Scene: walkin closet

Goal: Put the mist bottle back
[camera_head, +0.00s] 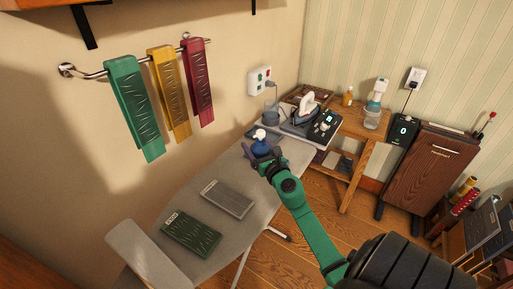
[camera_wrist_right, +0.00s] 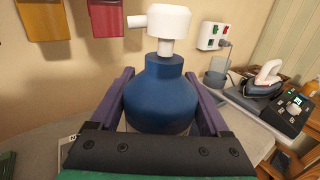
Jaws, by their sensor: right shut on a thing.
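The mist bottle, blue with a white spray head, shows at the far part of the ironing board in the head view (camera_head: 261,147). It fills the middle of the right wrist view (camera_wrist_right: 160,92), upright. My right gripper (camera_head: 262,160) is shut on the bottle's body, with a purple finger on each side of it in the wrist view (camera_wrist_right: 162,105). The bottle's base is hidden, so I cannot tell whether it touches the board. My left gripper is not in view.
The ironing board (camera_head: 225,177) bears a grey folded cloth (camera_head: 228,198) and a green one (camera_head: 191,234). An iron (camera_head: 306,107) and a control unit (camera_head: 325,124) stand beyond the bottle. A wooden side table (camera_head: 352,124) holds small bottles. A wall socket (camera_head: 260,80) is behind.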

